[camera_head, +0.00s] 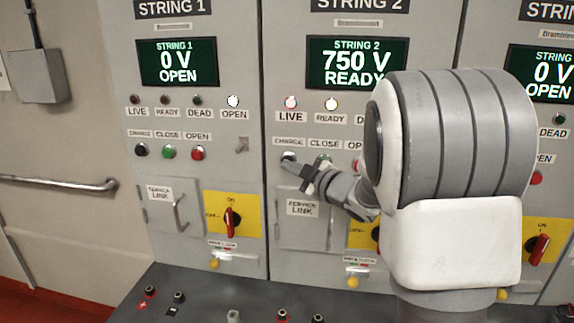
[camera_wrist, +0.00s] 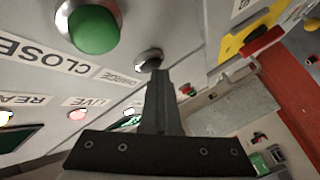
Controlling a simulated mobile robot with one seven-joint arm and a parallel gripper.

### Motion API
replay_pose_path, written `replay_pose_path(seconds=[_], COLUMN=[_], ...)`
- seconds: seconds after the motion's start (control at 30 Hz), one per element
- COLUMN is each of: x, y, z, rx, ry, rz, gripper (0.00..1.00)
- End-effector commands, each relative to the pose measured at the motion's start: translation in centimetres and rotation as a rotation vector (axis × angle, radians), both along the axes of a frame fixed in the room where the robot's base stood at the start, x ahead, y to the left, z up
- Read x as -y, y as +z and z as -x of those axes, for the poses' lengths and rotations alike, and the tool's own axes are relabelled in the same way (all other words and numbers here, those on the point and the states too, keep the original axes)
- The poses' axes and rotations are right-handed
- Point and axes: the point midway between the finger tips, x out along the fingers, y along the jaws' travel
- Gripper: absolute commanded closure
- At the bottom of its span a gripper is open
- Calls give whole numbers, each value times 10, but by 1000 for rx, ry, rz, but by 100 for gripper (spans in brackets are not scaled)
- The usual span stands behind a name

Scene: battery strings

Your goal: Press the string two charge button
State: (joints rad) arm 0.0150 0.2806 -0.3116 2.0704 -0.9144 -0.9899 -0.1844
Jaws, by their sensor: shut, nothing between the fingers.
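The string two charge button (camera_head: 288,155) is a dark button in a metal ring under the CHARGE label (camera_head: 289,142). In the wrist view the charge button (camera_wrist: 149,60) shows upside down, just beyond my fingertips. My gripper (camera_head: 293,165) is shut and empty, its tip right at the button; I cannot tell whether it touches or presses it. The shut fingers also show in the wrist view (camera_wrist: 158,80). The String 2 display (camera_head: 357,63) reads 750 V READY. Its LIVE lamp (camera_head: 291,103) and READY lamp (camera_head: 331,104) are lit.
The green close button (camera_wrist: 93,29) sits beside the charge button. The String 1 panel (camera_head: 178,62) at left reads 0 V OPEN. A service link door (camera_head: 303,228) lies below my gripper. A dark bench (camera_head: 195,300) runs along the front. My arm hides part of the String 2 panel.

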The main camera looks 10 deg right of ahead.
Motion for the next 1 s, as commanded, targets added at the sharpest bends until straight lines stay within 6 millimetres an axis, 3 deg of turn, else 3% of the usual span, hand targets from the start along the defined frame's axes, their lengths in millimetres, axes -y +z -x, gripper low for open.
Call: replay_pose_path(seconds=[0.33,1.0], x=[2,-22], y=[0,-1], z=[4,57], rx=[0,-1], ry=[-8,-2], rz=[0,1], gripper=[100,100])
